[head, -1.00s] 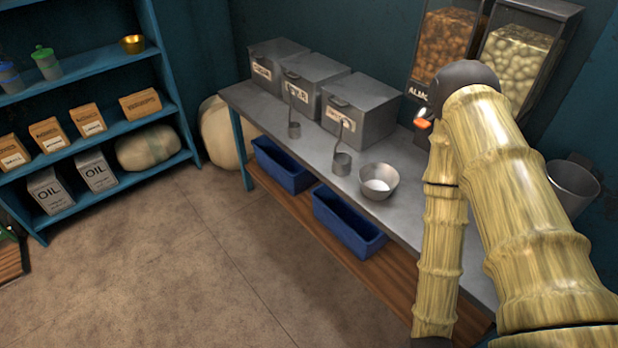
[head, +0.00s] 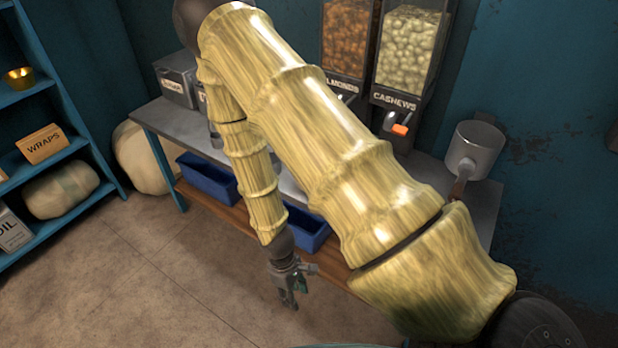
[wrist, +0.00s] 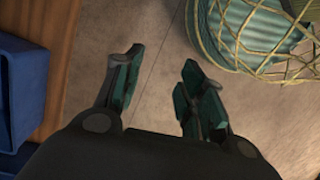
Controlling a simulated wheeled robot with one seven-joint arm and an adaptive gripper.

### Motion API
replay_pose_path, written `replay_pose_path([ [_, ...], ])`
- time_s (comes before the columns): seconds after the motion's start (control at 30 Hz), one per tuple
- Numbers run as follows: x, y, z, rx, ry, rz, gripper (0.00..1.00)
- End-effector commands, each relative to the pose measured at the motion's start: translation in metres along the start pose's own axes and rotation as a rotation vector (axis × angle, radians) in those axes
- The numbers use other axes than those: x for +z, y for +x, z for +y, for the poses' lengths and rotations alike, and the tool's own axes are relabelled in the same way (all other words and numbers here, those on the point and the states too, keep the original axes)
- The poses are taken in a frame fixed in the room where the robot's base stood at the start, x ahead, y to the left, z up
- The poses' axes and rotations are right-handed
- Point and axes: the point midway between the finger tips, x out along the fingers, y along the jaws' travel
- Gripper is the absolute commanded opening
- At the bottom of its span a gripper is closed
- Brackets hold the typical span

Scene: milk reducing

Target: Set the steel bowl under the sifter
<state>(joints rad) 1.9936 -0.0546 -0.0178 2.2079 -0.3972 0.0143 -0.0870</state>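My gripper (head: 288,296) hangs low over the floor in front of the table. In the wrist view my gripper (wrist: 157,82) is open, with nothing between its dark green fingers. The steel bowl is hidden behind my arm in the head view now; earlier it showed on the steel table, with something pale in it. A grey metal cylinder with a brown handle (head: 474,150), possibly the sifter, is at the right end of the table. I cannot see what is under it.
The steel table (head: 170,124) has blue bins (head: 207,180) on a wooden lower shelf. Almond and cashew dispensers (head: 410,50) stand at its back. A teal shelf (head: 75,195) is at left. A teal, cord-wrapped round thing (wrist: 240,30) is near my gripper. Floor at left is clear.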

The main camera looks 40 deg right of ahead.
Motion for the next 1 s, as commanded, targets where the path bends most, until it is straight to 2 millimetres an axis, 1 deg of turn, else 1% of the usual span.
replay_pose_path([
  [0.03, -0.014, -0.015, 0.017, 0.034, -0.058, -0.024, 0.40],
  [0.07, -0.020, -0.024, 0.026, 0.054, -0.093, -0.045, 0.40],
  [0.17, -0.038, -0.060, 0.059, 0.133, -0.200, -0.121, 0.40],
  [0.2, -0.045, -0.076, 0.073, 0.170, -0.238, -0.154, 0.40],
  [0.27, -0.055, -0.103, 0.095, 0.231, -0.291, -0.206, 0.40],
  [0.3, -0.061, -0.122, 0.110, 0.273, -0.319, -0.240, 0.40],
  [0.37, -0.069, -0.152, 0.130, 0.337, -0.356, -0.292, 0.40],
  [0.4, -0.073, -0.172, 0.143, 0.378, -0.376, -0.325, 0.40],
  [0.5, -0.083, -0.217, 0.168, 0.470, -0.406, -0.398, 0.40],
  [0.6, -0.087, -0.252, 0.184, 0.536, -0.419, -0.453, 0.40],
  [0.7, -0.090, -0.272, 0.193, 0.575, -0.424, -0.486, 0.40],
  [0.77, -0.089, -0.277, 0.197, 0.587, -0.426, -0.497, 0.40],
  [0.87, -0.086, -0.274, 0.204, 0.591, -0.425, -0.503, 0.40],
  [1.0, -0.079, -0.259, 0.215, 0.590, -0.426, -0.503, 0.40],
])
